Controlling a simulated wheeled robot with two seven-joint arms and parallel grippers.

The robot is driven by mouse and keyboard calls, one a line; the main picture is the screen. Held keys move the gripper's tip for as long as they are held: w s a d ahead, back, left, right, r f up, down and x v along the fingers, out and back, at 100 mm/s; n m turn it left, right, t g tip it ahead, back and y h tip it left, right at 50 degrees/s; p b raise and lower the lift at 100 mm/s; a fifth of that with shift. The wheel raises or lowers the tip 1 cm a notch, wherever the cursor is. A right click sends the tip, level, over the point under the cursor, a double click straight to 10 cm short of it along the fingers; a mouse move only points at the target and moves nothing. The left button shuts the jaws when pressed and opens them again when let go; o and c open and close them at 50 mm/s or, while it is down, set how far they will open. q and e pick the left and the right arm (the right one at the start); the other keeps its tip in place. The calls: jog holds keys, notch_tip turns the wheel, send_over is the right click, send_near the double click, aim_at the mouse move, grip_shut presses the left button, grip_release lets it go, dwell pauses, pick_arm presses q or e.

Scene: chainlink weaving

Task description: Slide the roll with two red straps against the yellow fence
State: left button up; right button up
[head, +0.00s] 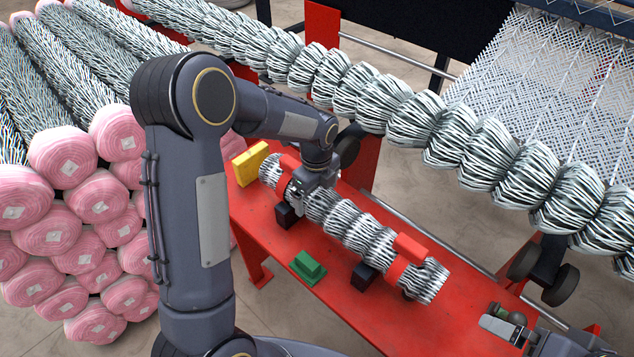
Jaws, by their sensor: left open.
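The roll with two red straps (340,216) is a grey-and-white mesh cylinder lying lengthwise along the red table. One red strap (288,168) is near its far left end and the other (407,258) near its near right end. The yellow fence (249,164) stands at the table's far left end, close to the roll's end; I cannot tell if they touch. My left gripper (308,188) is open at the roll, just right of the far strap; its fingertips are partly hidden. My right gripper (508,325) shows partly at the lower right, away from the roll; its jaw state is unclear.
The red table (330,302) carries dark blocks (365,275) beside the roll and a green block (308,267) in front. A long mesh bundle (410,118) runs behind the table. Pink-ended rolls (62,153) are stacked at the left.

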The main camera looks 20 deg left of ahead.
pick_arm(q)
jog(key=shift+f, duration=1.3)
jog(key=c, duration=1.8)
jog(key=shift+o, duration=0.2)
jog(key=shift+w+r, duration=0.15)
jog(key=shift+r, duration=0.1)
